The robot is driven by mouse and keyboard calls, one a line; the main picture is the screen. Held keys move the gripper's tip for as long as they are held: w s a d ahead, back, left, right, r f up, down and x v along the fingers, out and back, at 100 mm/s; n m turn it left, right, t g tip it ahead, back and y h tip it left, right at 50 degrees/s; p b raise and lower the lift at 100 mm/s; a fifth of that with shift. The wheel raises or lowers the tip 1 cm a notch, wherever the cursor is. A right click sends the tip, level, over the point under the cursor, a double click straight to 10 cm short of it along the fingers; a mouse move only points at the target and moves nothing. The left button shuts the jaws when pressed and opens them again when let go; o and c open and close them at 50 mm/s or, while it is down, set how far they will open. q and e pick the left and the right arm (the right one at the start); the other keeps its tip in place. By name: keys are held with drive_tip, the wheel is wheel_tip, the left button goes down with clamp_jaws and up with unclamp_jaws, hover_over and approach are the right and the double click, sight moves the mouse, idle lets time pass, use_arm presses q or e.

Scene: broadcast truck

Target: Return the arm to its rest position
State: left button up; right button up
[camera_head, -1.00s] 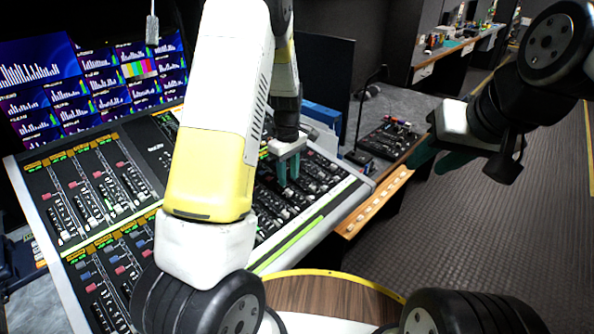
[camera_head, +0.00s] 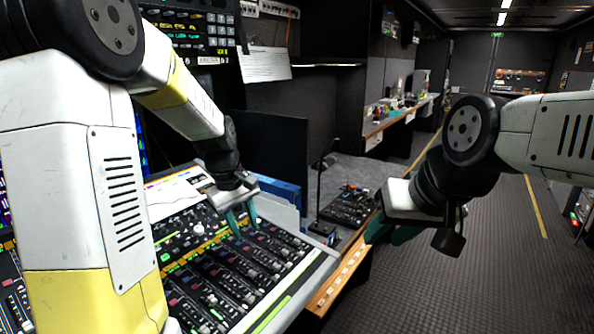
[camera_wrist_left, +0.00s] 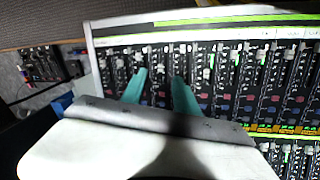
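My left arm comes in from the left and reaches over the mixing console (camera_head: 205,285). My left gripper (camera_head: 245,226) points down above the console's faders, its two green fingers apart and empty. In the left wrist view the left gripper (camera_wrist_left: 160,76) also shows a gap between its fingers, with fader strips behind; I cannot tell whether the tips touch the console. My right arm comes in from the right. My right gripper (camera_head: 384,234) is side-on over the aisle, beside the wooden desk edge, with its green fingers partly hidden behind its body.
A small control panel (camera_head: 350,206) and a thin dark stand (camera_head: 319,190) are on the grey desk behind the console. A dark monitor (camera_head: 270,150) stands behind my left gripper. A cluttered bench (camera_head: 395,118) is farther back. The aisle floor (camera_head: 490,260) is clear.

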use_arm(q)
drive_tip(key=s+r+m+t, duration=0.2)
drive_tip(key=s+r+m, duration=0.2)
drive_tip(key=s, duration=0.5)
drive_tip(key=s+r+m+t, duration=0.2)
drive_tip(key=s+r+m, duration=0.2)
drive_tip(key=s+r, duration=0.3)
drive_tip(key=s, duration=0.3)
drive_tip(key=shift+h, duration=0.3)
